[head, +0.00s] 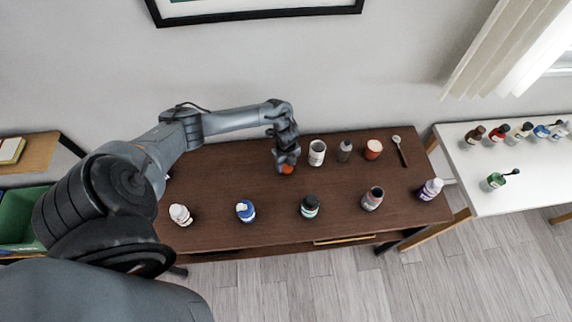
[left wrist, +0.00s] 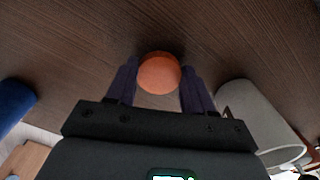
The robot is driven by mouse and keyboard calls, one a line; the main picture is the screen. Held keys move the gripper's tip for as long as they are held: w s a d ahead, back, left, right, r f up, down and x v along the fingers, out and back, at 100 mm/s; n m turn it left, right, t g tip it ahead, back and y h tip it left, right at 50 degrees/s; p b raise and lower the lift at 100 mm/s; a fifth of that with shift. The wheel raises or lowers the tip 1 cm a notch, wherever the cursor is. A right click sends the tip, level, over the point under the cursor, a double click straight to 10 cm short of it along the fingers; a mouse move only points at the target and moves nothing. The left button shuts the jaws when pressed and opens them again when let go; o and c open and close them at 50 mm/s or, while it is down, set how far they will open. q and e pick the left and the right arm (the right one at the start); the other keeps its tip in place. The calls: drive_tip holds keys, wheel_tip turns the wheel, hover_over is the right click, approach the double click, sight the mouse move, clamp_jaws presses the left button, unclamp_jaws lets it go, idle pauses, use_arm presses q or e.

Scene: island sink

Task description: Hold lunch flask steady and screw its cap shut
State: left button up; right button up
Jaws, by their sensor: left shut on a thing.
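My left gripper (head: 287,163) is shut on an orange round thing (head: 287,169) near the back of the brown table. In the left wrist view the flat orange disc (left wrist: 159,73) sits between the two dark fingers of my left gripper (left wrist: 159,88); it looks like a cap, but what is under it is hidden. A pale open-topped container (head: 317,152) stands just right of the gripper; it also shows in the left wrist view (left wrist: 255,118). A red container with a pale top (head: 373,149) stands further right. I cannot tell which container is the lunch flask. My right gripper is not in view.
A grey-brown bottle (head: 345,151) and a spoon (head: 400,150) are also at the back. Several bottles, including a blue one (head: 245,210), line the table's front edge. The middle of the brown table (head: 240,180) is clear. A white table (head: 530,190) with bottles stands right.

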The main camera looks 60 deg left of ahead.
use_arm(q)
wheel_tip(320, 180, up, 3)
drive_tip(key=shift+f, duration=0.15)
drive_tip(key=w+d+r+p, duration=0.2)
drive_tip(key=w+d+r, duration=0.3)
drive_tip(key=d, duration=0.5)
drive_tip(key=shift+w+d+r, duration=0.2)
drive_tip(key=shift+w+r, duration=0.05)
drive_tip(key=shift+r, duration=0.85)
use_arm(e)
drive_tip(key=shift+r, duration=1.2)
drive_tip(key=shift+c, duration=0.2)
